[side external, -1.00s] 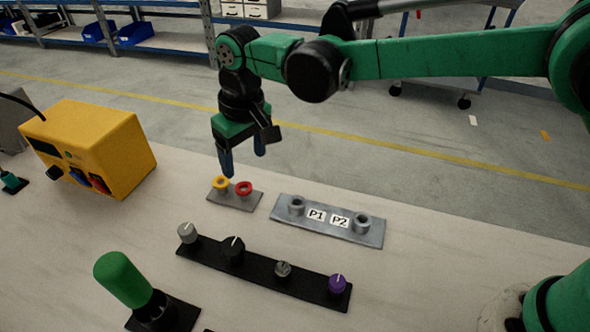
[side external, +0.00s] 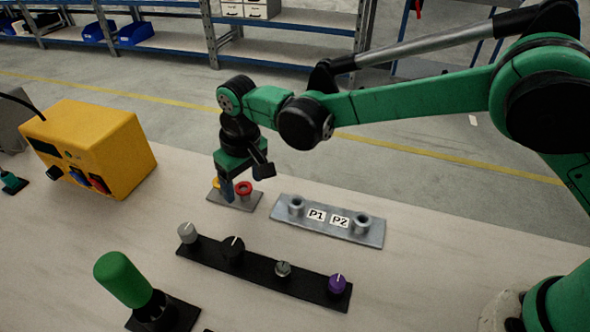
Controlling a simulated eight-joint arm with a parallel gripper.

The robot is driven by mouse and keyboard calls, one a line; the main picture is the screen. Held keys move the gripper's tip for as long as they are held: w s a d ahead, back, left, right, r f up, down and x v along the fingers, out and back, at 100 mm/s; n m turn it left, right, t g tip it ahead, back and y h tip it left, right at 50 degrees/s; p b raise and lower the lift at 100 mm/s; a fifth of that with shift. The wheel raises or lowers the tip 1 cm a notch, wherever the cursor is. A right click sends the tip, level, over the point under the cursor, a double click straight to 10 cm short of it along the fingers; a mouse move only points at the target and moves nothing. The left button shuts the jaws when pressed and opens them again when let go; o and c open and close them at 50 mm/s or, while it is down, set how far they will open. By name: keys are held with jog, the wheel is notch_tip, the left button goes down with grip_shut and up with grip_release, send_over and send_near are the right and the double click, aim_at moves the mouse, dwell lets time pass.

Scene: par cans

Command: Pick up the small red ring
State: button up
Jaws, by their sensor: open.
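The small red ring (side external: 244,188) sits on a post on a small grey plate (side external: 246,205). A yellow ring (side external: 216,183) sits to its left on the same plate, partly hidden by a finger. My gripper (side external: 236,190) points down at the plate, with its fingertips at about ring height beside the red ring. One blue finger shows in front, between the two rings in the picture; the other finger is mostly hidden. The gripper is open and holds nothing that I can see. I cannot tell whether a finger touches the red ring.
A grey plate with two sockets (side external: 328,220), labelled P1 and P2, lies just right. A black strip of knobs (side external: 262,272) lies in front. A green-handled lever (side external: 122,280) stands front left, a yellow box (side external: 100,150) back left.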

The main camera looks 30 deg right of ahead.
jog(key=shift+f, duration=0.25)
dwell(0.3)
grip_shut()
